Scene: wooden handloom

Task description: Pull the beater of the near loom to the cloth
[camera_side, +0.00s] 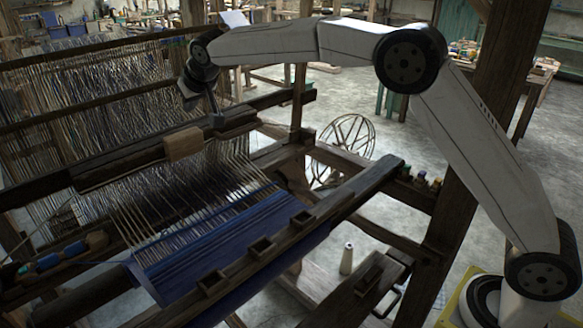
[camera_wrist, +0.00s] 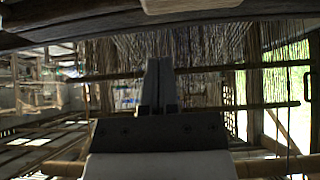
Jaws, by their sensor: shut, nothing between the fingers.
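The near loom's beater is a dark wooden beam (camera_side: 120,163) with a paler block (camera_side: 183,143) at its middle. It stands across the warp threads, apart from the blue cloth (camera_side: 215,240), with bare warp (camera_side: 175,200) between them. My gripper (camera_side: 215,120) points down by the far right part of the beater. I cannot tell whether it touches the beam. In the wrist view my gripper's fingers (camera_wrist: 158,85) are together and empty. A dark beam (camera_wrist: 75,28) with a pale block (camera_wrist: 190,5) crosses the top of that view.
The wooden breast beam (camera_side: 260,245) with square brackets lies at the cloth's front. Upright heddles and threads (camera_side: 100,85) fill the area behind the beater. A white cone of yarn (camera_side: 347,258) stands below, right of the loom.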

